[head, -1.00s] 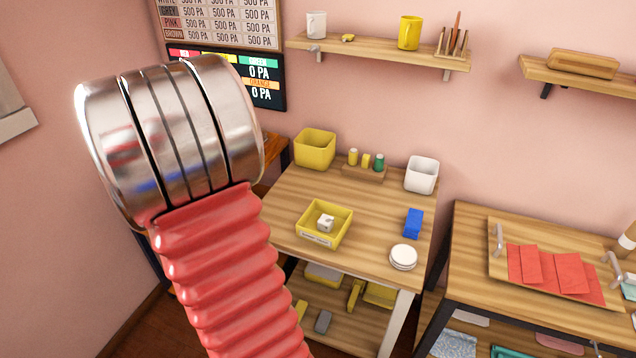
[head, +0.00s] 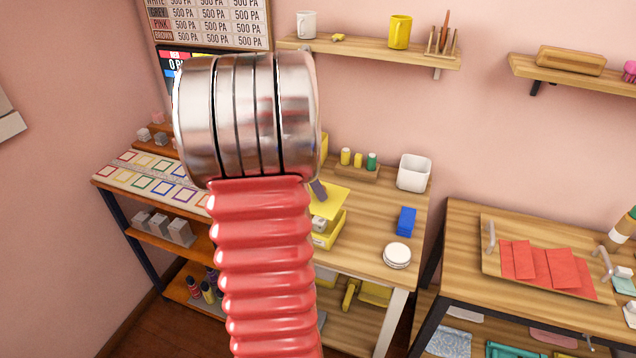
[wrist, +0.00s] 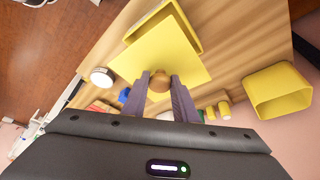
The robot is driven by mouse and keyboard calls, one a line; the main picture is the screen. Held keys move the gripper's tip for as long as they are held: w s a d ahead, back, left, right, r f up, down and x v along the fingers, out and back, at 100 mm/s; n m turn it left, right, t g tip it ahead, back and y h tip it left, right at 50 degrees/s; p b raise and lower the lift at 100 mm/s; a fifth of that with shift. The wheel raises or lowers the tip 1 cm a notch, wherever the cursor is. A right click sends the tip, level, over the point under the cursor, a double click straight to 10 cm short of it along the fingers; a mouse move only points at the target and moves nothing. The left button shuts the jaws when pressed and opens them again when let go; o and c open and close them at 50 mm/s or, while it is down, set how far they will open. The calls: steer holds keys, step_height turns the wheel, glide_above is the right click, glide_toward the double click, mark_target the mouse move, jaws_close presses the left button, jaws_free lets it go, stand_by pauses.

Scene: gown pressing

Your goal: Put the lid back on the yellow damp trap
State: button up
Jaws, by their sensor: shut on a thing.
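The yellow damp trap (head: 326,238) is a low square box on the wooden table, with a white block inside. My arm hides its left part in the head view. In the wrist view, part of its wall (wrist: 188,22) shows beyond the lid. The lid (head: 328,200) is a flat yellow square with a round wooden knob. It hangs above the box, tilted in the head view, and also shows in the wrist view (wrist: 172,48). My gripper (wrist: 160,82) is shut on the knob. In the head view only a grey finger (head: 318,190) shows beside my arm.
A blue block (head: 407,221) and a stack of white discs (head: 397,255) stand right of the trap. A white bin (head: 414,172) and a rack of small bottles (head: 357,172) stand behind it. A yellow bin (wrist: 277,92) stands nearby.

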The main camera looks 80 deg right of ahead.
steer(key=shift+w+f, duration=0.1)
steer(key=shift+w, duration=0.05)
steer(key=shift+f, duration=3)
steer(key=shift+f, duration=0.5)
stand_by(1.2)
steer(key=o, duration=1.6)
steer(key=shift+r, duration=3.5)
